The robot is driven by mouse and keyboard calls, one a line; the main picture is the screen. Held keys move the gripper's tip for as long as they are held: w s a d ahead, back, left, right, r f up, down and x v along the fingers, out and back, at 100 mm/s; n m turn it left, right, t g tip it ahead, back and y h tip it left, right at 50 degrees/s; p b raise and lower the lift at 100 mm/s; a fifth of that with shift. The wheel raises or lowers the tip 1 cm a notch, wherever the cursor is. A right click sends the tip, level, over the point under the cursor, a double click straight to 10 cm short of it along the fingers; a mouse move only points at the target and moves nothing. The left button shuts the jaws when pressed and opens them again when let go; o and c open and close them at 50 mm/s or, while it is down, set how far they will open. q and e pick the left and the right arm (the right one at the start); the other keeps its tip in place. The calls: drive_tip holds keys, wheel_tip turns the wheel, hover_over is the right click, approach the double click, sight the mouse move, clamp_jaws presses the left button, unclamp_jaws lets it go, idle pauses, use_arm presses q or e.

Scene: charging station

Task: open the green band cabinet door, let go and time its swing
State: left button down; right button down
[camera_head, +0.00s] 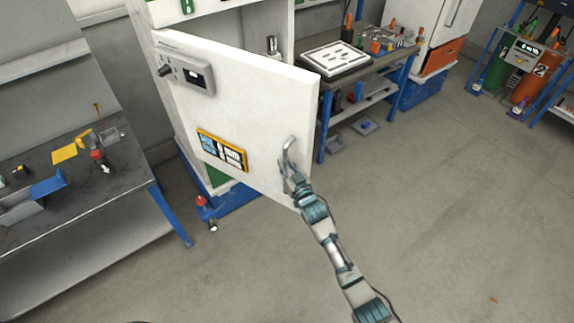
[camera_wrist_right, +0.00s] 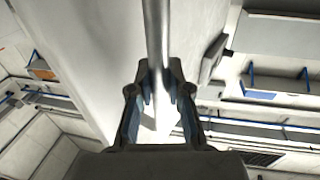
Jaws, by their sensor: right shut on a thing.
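The white cabinet door (camera_head: 250,100) stands swung open from the cabinet (camera_head: 225,35) in the head view. It carries a grey control panel (camera_head: 185,75) and a yellow-framed display (camera_head: 222,151). A metal bar handle (camera_head: 289,152) sits near its right edge. My right gripper (camera_head: 288,178) is at this handle. In the right wrist view the gripper (camera_wrist_right: 160,90) has its fingers on both sides of the handle bar (camera_wrist_right: 157,40), shut on it, with the door (camera_wrist_right: 90,60) alongside. Little green shows on the cabinet, and the band is mostly hidden. My left gripper is not in view.
A dark workbench (camera_head: 75,195) with small tools stands at the left, close to the door. Another bench (camera_head: 375,62) with a white board stands behind the door's right edge. The floor (camera_head: 450,210) at right is clear.

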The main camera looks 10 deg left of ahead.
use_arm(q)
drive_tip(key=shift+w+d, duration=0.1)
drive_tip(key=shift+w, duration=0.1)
use_arm(e)
drive_tip(key=shift+r, duration=0.2)
drive_tip(key=c, duration=1.1)
unclamp_jaws()
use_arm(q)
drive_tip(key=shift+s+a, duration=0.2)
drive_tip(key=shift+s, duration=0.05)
use_arm(e)
drive_tip(key=v, duration=1.1)
drive_tip(key=shift+s, duration=0.35)
drive_tip(key=shift+f, duration=0.2)
